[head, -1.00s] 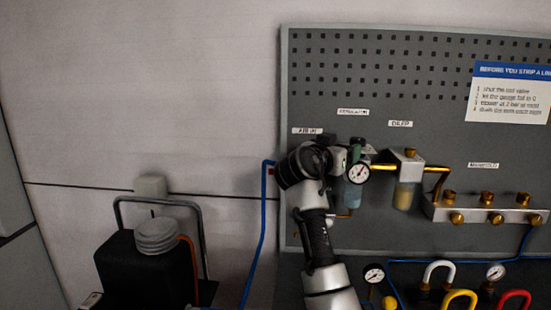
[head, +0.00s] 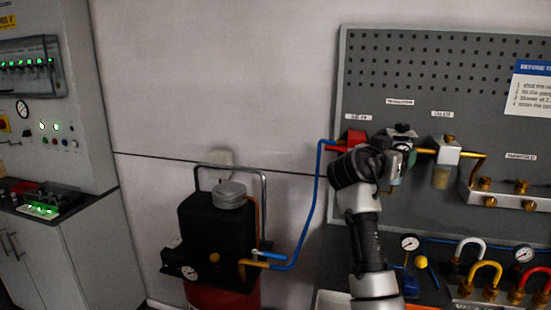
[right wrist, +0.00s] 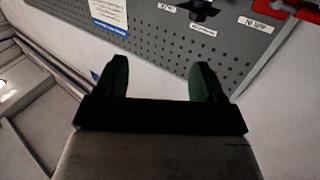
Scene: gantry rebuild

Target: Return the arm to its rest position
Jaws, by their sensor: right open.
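My right arm (head: 365,225) rises from the bottom of the head view, in front of the grey pegboard (head: 420,70). Its wrist is bent beside the regulator and below the red valve (head: 355,140). The fingers are hard to make out in the head view. In the right wrist view my right gripper (right wrist: 160,82) has its two dark fingers wide apart with nothing between them. The pegboard and part of the red valve (right wrist: 299,10) show beyond the fingers. My left gripper is not in view.
A black tank (head: 215,232) with a grey cap stands left of the arm, and a blue hose (head: 312,200) runs up to the valve. A control cabinet (head: 60,110) stands far left.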

